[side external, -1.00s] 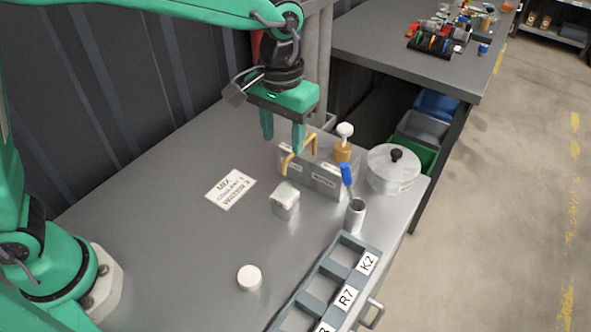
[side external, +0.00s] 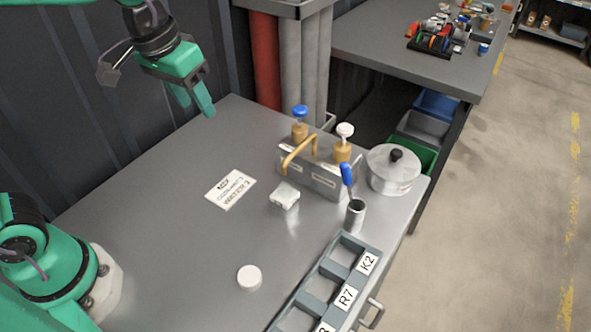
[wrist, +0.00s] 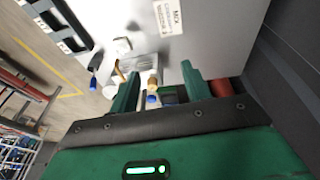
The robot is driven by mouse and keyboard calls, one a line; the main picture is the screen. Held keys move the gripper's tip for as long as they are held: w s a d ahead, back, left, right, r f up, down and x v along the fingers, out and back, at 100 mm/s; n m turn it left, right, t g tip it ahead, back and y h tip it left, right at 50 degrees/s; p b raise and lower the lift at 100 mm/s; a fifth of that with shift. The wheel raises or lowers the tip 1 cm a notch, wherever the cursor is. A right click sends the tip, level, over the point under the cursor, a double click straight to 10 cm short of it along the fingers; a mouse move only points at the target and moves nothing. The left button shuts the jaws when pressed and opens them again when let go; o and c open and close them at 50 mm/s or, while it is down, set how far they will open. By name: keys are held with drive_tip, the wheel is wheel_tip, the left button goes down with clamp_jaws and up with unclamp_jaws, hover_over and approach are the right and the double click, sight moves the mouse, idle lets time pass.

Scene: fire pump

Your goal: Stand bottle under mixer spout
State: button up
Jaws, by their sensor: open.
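A caddy (side external: 312,178) with a yellow handle stands toward the back of the grey table. Two amber bottles sit behind its front wall: one with a blue top (side external: 300,122), one with a white pump-like top (side external: 343,146); their lower parts are hidden. I cannot tell for sure which thing is the mixer; a small light-grey block (side external: 285,196) stands before the caddy, and no spout is clear. My gripper (side external: 192,102) is open and empty, raised left of the caddy. In the wrist view, the blue top (wrist: 152,100) shows between the fingers.
A lidded metal pot (side external: 391,170) and a cup (side external: 355,215) holding a blue-handled tool stand right of the caddy. A labelled rack (side external: 345,250) lines the front right edge.

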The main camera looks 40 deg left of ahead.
drive_tip(key=s+a+f+t, duration=0.1)
drive_tip(key=s+a+t, duration=0.1)
drive_tip(key=s+a, duration=0.5)
drive_tip(key=shift+s+a+f+t+y, duration=0.15)
drive_tip(key=shift+s+a+t+y, duration=0.2)
drive_tip(key=shift+s, duration=0.85)
